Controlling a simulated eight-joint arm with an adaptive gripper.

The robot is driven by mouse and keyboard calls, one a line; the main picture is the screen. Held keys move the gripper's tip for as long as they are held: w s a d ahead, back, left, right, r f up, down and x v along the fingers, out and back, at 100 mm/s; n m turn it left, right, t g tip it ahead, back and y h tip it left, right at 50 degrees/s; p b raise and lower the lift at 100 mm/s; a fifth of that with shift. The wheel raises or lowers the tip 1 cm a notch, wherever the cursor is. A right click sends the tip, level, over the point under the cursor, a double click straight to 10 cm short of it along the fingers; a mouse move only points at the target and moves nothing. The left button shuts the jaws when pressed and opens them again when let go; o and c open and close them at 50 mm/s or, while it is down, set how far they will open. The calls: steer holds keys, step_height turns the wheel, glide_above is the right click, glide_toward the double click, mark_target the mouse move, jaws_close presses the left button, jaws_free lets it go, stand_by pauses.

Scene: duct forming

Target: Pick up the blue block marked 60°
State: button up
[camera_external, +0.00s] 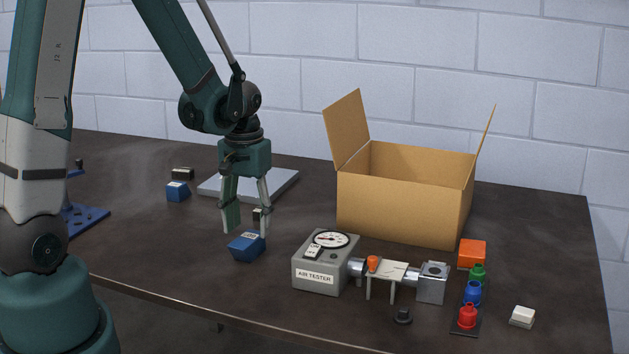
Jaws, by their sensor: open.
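Two blue blocks are on the dark table. The nearer blue block (246,248) lies left of the air tester, with a small pale label on its top. The farther blue block (178,192) sits further left and back, also with a pale label. The markings are too small to read, so I cannot tell which one says 60°. My gripper (247,230) is open and points down, with its fingers spread at the nearer blue block. The fingertips are at or just above its top; I cannot tell whether they touch it.
The air tester (311,278) stands close on the right, with fittings attached. An open cardboard box (400,205) is behind it. A grey plate (275,185) and small dark blocks (182,174) lie behind my gripper. Colored fittings (473,292) stand at the right.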

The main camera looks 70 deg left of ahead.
mark_target(247, 237)
steer(key=shift+s+f+b, duration=0.2)
steer(key=shift+f+b, duration=0.15)
steer(key=shift+f, duration=2.05)
steer(key=shift+f+b, duration=0.25)
steer(key=shift+b, duration=0.15)
steer(key=shift+c, duration=0.5)
steer(key=c, duration=1.1)
